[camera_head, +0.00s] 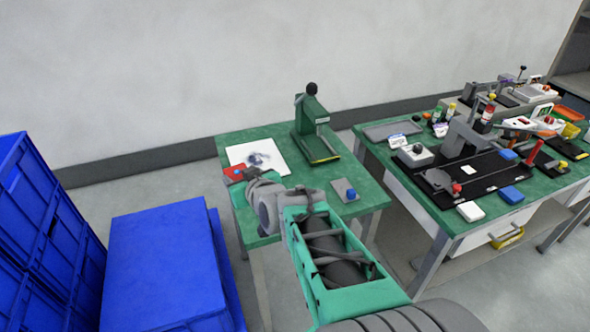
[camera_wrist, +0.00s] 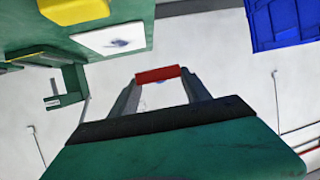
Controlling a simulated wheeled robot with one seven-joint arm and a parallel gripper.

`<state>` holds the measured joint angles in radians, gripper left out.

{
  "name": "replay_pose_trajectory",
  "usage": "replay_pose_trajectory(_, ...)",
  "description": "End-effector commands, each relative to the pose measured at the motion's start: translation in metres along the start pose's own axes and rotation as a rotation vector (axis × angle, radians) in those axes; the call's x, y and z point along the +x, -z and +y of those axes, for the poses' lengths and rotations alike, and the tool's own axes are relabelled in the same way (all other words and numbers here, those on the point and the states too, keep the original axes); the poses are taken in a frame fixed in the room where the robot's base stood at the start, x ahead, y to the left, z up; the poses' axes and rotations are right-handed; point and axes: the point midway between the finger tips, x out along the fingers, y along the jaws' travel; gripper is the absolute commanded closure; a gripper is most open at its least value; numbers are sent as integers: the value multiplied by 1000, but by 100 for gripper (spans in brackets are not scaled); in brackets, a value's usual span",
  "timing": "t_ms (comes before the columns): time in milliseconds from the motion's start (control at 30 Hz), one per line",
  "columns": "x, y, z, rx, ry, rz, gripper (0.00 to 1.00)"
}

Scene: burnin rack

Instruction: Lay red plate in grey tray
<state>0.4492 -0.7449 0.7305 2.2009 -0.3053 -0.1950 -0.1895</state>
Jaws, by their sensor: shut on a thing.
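My gripper (camera_wrist: 158,80) is shut on the red plate (camera_wrist: 157,74), which spans the space between the two fingertips in the wrist view. In the head view the red plate (camera_head: 233,171) shows at the end of my arm, at the left edge of the nearer green table, beside a white sheet. My gripper (camera_head: 246,174) is partly hidden by the wrist there. A flat grey tray (camera_head: 378,133) lies at the back left of the right-hand green table, well to the right of my gripper. It looks empty.
A green press (camera_head: 314,130) stands at the back of the nearer table (camera_head: 290,203). A small grey plate with a blue knob (camera_head: 345,190) lies at its right. White-labelled pieces (camera_head: 398,140) sit close to the tray. Blue crates (camera_head: 165,262) fill the left.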

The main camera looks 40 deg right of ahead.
Motion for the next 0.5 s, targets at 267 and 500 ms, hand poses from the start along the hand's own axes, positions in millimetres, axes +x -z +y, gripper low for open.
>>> replay_pose_trajectory(267, -40, -32, 146, 43, -112, 1, 90)
replay_pose_trajectory(500, -106, -52, 218, 59, -150, -1, 90)
